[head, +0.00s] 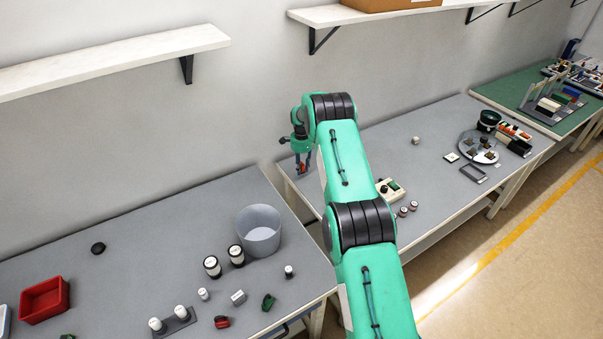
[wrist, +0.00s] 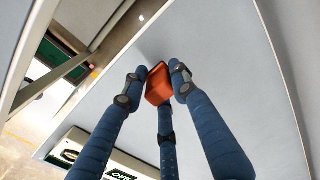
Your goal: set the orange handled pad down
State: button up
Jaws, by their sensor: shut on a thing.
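The orange handled pad (wrist: 158,86) shows in the wrist view as an orange block between the blue fingers of my gripper (wrist: 153,78). My gripper is shut on it. In the head view my gripper (head: 301,163) points down over the left end of the middle grey table (head: 440,138), near the wall, and a small orange patch of the pad (head: 303,169) shows there. I cannot tell whether the pad touches the tabletop. Its handle is not clearly visible.
A pale box with a green panel (head: 391,189) and two small cylinders (head: 408,209) stand on the same table, right of my arm. A round tray (head: 470,154) is farther right. A grey bin (head: 258,236) stands on the left table. Tabletop around my gripper looks clear.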

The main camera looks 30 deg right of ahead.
aim_at(302, 172)
jog(key=shift+f, duration=1.55)
jog(key=shift+f, duration=0.15)
jog(key=o, duration=1.2)
jog(key=shift+c, duration=0.2)
notch_tip(302, 172, up, 12)
jog(key=shift+r, duration=0.15)
jog(key=shift+r, duration=0.1)
